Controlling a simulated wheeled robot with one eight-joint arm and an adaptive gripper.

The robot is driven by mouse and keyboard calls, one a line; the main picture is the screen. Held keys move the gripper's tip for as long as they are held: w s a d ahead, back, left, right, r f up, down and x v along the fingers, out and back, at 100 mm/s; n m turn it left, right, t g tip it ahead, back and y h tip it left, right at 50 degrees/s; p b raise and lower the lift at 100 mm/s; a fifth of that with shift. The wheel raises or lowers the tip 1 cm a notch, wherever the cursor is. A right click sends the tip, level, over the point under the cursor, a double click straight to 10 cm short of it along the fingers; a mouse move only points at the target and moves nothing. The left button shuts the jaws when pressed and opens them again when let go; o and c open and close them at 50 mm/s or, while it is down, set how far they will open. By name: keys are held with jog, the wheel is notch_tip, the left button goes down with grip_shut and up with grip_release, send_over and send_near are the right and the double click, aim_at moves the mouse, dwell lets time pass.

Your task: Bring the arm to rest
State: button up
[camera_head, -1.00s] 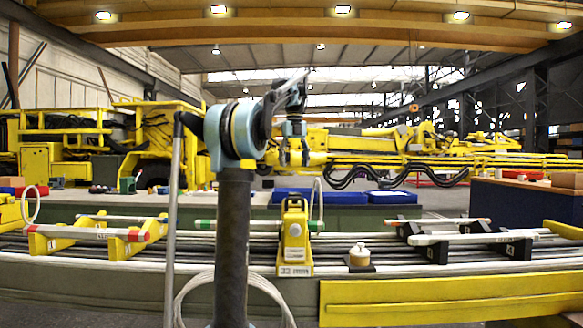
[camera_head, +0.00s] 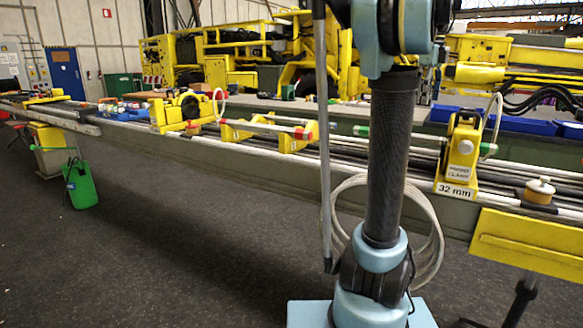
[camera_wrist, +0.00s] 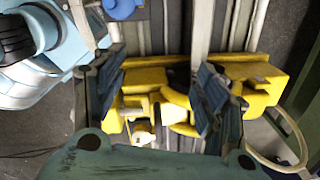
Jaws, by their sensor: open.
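My gripper (camera_wrist: 158,88) shows in the wrist view with its two dark blue-grey fingers spread apart and nothing held between them. A yellow bracket (camera_wrist: 258,82) with dark rails lies below and beyond the fingers; I cannot tell the exact gap. In the head view my arm rises in front of the long rail bench (camera_head: 270,158), and its upper part runs out of the top of the picture. My gripper is not visible in the head view.
Yellow brackets (camera_head: 238,130) stand left of my arm. The dark floor (camera_head: 190,250) in front is clear.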

jog(key=s+a+f+n, duration=0.7)
jog(key=a+f+n, duration=0.1)
jog(key=f, duration=0.5)
jog(key=s+a+f+n+t, duration=0.1)
jog(key=s+a+f+n, duration=0.6)
jog(key=f+n, duration=0.3)
jog(key=s+a+f+n, duration=0.8)
jog(key=a+f+n, duration=0.1)
jog(key=f, duration=0.7)
jog(key=shift+a+n+t, duration=0.3)
jog(key=shift+a, duration=0.1)
jog(key=shift+s, duration=0.1)
jog(key=shift+w+f, duration=0.25)
jog(key=shift+w, duration=0.2)
